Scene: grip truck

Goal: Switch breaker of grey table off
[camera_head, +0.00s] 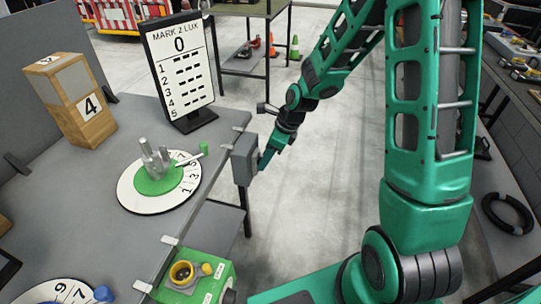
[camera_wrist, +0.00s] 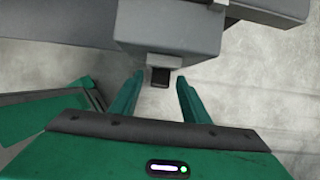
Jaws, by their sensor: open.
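The grey table (camera_head: 80,215) fills the left of the head view. A grey breaker box (camera_head: 244,160) is mounted at its right edge. The same breaker box (camera_wrist: 165,35) shows close up at the top of the wrist view, with a small dark lever (camera_wrist: 160,77) sticking out of its underside in that picture. My gripper (camera_head: 265,160) is beside the box's right side in the head view. In the wrist view my gripper (camera_wrist: 158,82) is open, with one green finger on each side of the lever and visible gaps between them.
A green and white dial (camera_head: 158,182), a wooden block marked 4 (camera_head: 85,110) and a sign (camera_head: 180,65) stand on the table. The floor (camera_head: 300,200) right of the breaker is clear.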

